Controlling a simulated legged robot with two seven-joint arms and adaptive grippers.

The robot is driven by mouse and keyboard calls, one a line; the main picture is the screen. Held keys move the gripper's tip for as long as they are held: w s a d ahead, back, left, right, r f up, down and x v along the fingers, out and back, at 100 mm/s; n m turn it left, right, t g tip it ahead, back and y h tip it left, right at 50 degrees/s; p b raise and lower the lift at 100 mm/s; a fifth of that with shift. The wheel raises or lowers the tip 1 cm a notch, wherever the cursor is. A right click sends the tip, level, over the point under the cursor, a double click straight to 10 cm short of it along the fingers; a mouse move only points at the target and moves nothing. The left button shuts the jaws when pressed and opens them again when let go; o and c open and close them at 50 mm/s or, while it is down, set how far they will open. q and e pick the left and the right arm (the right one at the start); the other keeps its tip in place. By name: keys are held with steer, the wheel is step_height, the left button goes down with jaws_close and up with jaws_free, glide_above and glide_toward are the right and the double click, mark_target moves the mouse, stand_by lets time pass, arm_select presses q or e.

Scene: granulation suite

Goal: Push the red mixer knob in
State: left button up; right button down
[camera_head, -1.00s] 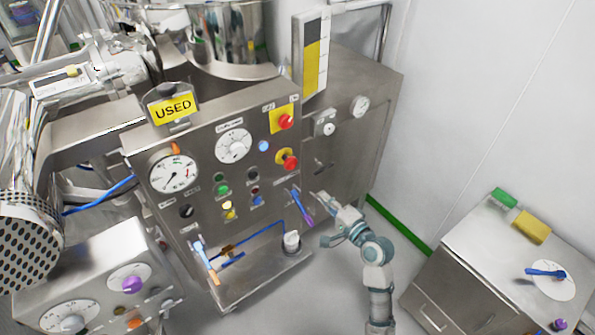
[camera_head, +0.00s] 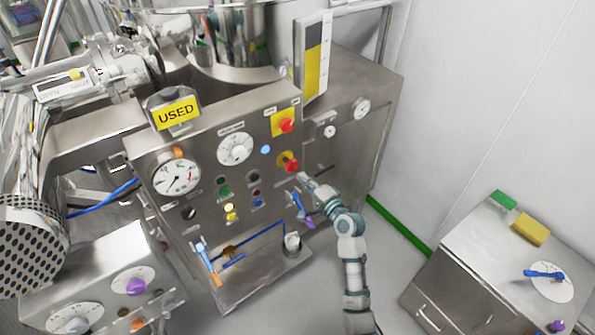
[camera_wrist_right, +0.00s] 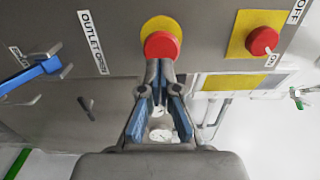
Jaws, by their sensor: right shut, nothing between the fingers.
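A red knob (camera_head: 291,165) on a round yellow plate is on the front panel of the steel machine. It also shows in the wrist view (camera_wrist_right: 161,46), straight ahead of my right gripper (camera_wrist_right: 160,66). The right fingertips are together and empty, overlapping the knob's near edge in that view; I cannot tell whether they touch it. In the head view my right gripper (camera_head: 302,178) is just below and right of this knob. A second red knob (camera_head: 286,125) sits above it on a square yellow plate, beside ON and OFF labels in the wrist view (camera_wrist_right: 262,40). My left gripper is out of view.
A blue lever (camera_wrist_right: 32,72) is left in the wrist view, near the OUTLET OPEN label. The panel also has a gauge (camera_head: 177,177), a white dial (camera_head: 235,149) and coloured buttons. A steel cabinet (camera_head: 480,255) stands at right, with clear floor between.

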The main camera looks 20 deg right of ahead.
mark_target(294, 167)
steer(key=x, duration=0.2)
steer(key=shift+w+a+r, duration=0.1)
steer(key=shift+w+a, duration=0.1)
steer(key=shift+w, duration=0.5)
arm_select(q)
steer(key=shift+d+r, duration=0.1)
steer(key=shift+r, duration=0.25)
arm_select(e)
steer(key=shift+d, duration=0.1)
